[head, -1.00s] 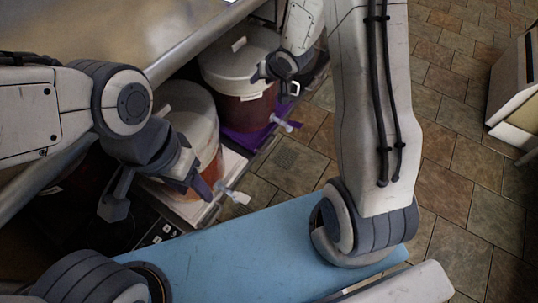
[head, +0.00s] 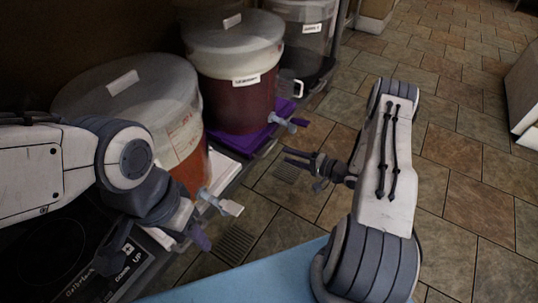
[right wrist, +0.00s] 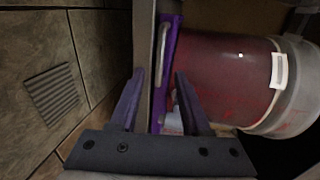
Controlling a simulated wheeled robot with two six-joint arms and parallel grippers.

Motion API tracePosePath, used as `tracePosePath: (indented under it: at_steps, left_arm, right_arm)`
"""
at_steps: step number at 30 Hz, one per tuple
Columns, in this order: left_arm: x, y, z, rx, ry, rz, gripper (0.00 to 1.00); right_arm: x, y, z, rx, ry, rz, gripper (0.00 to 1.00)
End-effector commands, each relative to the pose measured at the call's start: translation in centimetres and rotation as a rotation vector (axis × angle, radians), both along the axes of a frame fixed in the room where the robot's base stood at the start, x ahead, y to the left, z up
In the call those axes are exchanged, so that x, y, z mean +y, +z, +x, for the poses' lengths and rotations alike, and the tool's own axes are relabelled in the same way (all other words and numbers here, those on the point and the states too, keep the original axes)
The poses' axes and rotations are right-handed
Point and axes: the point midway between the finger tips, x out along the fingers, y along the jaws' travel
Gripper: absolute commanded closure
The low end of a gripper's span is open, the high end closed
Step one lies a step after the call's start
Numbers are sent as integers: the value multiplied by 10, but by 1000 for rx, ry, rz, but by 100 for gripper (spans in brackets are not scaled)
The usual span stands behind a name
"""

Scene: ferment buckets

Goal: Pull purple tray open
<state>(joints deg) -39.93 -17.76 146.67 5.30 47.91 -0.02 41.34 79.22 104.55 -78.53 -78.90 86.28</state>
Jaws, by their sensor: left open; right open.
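The purple tray (head: 246,141) lies under the bucket of dark red liquid (head: 238,95), and its front edge and corner show in the head view. In the right wrist view the tray (right wrist: 173,45) is a narrow purple strip with a pale metal handle (right wrist: 162,55) along its face. My right gripper (head: 288,157) is open, in front of the tray; its fingers point toward it, one on each side of the handle's line in the wrist view. It appears apart from the handle. My left gripper (head: 152,248) is open, in front of the orange-liquid bucket.
The bucket of orange liquid (head: 188,165) stands nearer, on a white tray, with a spigot (head: 222,203) sticking out. The red bucket's spigot (head: 290,122) juts over the purple tray's front. A third bucket (head: 305,45) stands farther back. The tiled floor to the right is open.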

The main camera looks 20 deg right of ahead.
Motion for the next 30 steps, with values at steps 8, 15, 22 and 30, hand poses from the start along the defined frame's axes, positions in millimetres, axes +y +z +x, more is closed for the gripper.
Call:
tracePosePath:
  at_steps: [8,15,22,30]
  left_arm:
    - [0,-33,0,0,0,0,50]
    - [0,-49,0,0,0,0,50]
    - [0,-51,0,0,0,0,50]
    - [0,-50,0,0,0,0,50]
  right_arm:
    - [34,-15,41,-3,7,-5,53]
    - [53,-19,66,-2,4,-5,53]
    - [57,-19,72,1,1,-4,53]
    - [57,-18,72,1,1,-4,91]
